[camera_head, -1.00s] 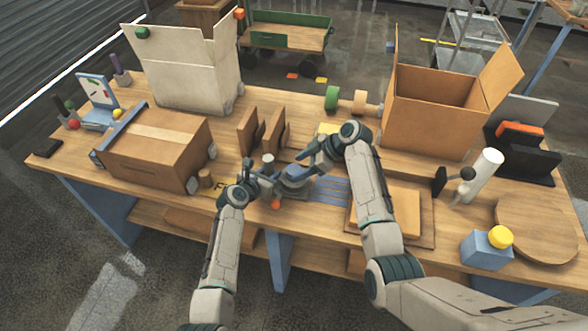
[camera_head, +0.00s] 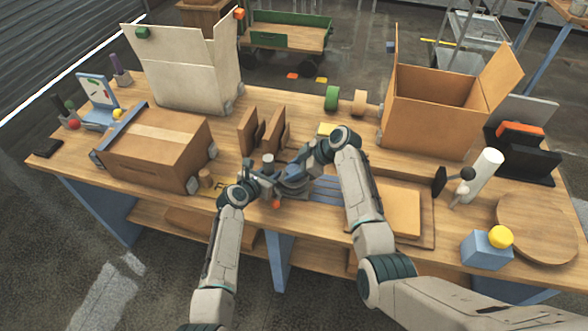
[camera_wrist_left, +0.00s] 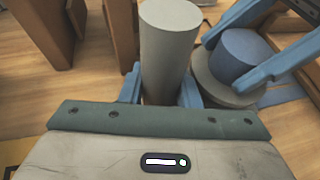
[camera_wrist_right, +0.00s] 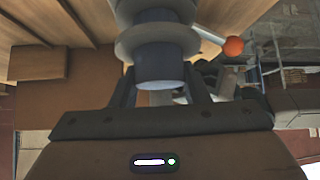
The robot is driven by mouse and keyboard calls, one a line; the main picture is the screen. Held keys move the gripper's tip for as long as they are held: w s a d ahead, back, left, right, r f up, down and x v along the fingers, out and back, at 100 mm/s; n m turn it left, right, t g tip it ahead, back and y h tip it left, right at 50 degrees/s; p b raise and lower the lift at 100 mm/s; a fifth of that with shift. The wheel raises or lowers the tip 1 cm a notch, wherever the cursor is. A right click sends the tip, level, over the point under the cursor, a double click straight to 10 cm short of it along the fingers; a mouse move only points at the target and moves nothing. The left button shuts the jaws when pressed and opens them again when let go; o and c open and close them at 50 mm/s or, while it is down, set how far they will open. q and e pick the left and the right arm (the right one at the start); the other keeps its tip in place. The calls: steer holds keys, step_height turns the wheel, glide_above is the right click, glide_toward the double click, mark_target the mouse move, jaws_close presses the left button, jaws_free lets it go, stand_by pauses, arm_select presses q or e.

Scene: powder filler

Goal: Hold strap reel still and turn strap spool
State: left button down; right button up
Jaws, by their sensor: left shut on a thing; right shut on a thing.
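The strap reel shows as a grey upright post (camera_wrist_left: 168,45) in the left wrist view, and its top (camera_head: 268,158) shows in the head view. My left gripper (camera_wrist_left: 160,88) is shut around this post. Beside it, the strap spool has a blue hub (camera_wrist_left: 240,55) above a wide grey flange (camera_wrist_left: 215,88). My right gripper (camera_wrist_right: 160,85) is shut on the blue hub (camera_wrist_right: 160,72), its fingers on either side. In the head view the right gripper (camera_head: 297,172) largely hides the spool. An orange ball (camera_wrist_right: 233,46) on a short lever shows beside the spool.
A closed cardboard box (camera_head: 160,150) stands left of the grippers, and upright brown panels (camera_head: 262,130) stand behind them. An open carton (camera_head: 430,115) stands back right. A flat cardboard piece (camera_head: 400,208) lies right, with a white cylinder (camera_head: 484,175) beyond.

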steer(key=shift+m, duration=0.3)
steer(key=m+t, duration=0.2)
steer(key=shift+m+h, duration=0.3)
steer(key=shift+h, duration=0.1)
steer(key=shift+m+t+h, duration=0.6)
steer(key=shift+m+t, duration=0.5)
steer(key=shift+m, duration=0.3)
steer(key=o, duration=1)
steer(key=shift+c, duration=0.2)
steer(key=v, duration=1.2)
